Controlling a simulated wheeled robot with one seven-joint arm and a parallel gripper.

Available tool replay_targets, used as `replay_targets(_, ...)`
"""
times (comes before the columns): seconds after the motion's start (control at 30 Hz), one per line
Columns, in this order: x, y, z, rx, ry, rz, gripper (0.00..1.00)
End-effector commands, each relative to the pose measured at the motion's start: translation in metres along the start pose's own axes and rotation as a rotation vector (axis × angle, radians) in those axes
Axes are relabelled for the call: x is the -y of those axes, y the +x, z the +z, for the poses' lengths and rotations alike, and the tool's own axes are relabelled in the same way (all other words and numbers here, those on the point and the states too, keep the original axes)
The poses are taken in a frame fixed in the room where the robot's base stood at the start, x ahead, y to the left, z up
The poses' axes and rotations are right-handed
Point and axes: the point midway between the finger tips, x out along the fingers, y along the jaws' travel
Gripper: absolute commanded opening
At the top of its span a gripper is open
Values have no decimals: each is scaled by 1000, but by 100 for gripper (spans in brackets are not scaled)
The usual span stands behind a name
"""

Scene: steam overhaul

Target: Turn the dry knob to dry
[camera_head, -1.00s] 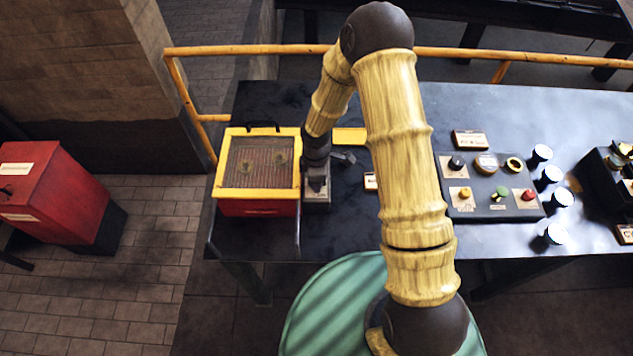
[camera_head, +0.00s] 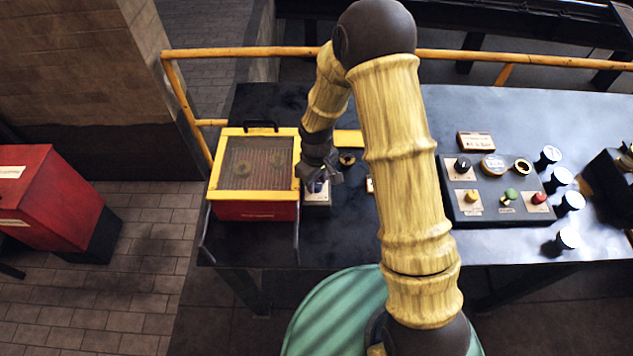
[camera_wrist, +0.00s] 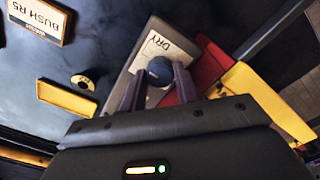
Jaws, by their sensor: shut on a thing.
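The dry knob (camera_wrist: 160,70) is a round dark blue knob on a grey box with a label reading DRY (camera_wrist: 158,45) in the wrist view. My gripper (camera_wrist: 158,82) has its two fingers on either side of the knob and is shut on it. In the head view my gripper (camera_head: 318,183) is over the small grey box (camera_head: 317,205) beside the red and yellow box, and the knob is mostly hidden by it. The angle of the knob's pointer cannot be made out.
The red box with a yellow-framed mesh top (camera_head: 255,209) stands directly left of the grey box. A control panel with several knobs (camera_head: 492,209) lies to the right. A BUSH R5 sign (camera_wrist: 38,18) and a yellow block (camera_wrist: 66,98) lie on the dark table.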

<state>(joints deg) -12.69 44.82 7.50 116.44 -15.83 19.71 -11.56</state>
Motion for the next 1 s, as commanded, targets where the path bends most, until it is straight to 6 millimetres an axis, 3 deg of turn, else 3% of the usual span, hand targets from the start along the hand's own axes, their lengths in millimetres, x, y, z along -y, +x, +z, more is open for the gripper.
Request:
replay_targets(0.57, 0, -1, -2, -5, 42, 1, 8)
replay_targets(0.6, 0, -1, -2, -5, 42, 1, 38)
replay_targets(0.67, 0, -1, -2, -4, 42, 1, 50)
replay_targets(1.0, 0, -2, -1, -2, 41, 1, 52)
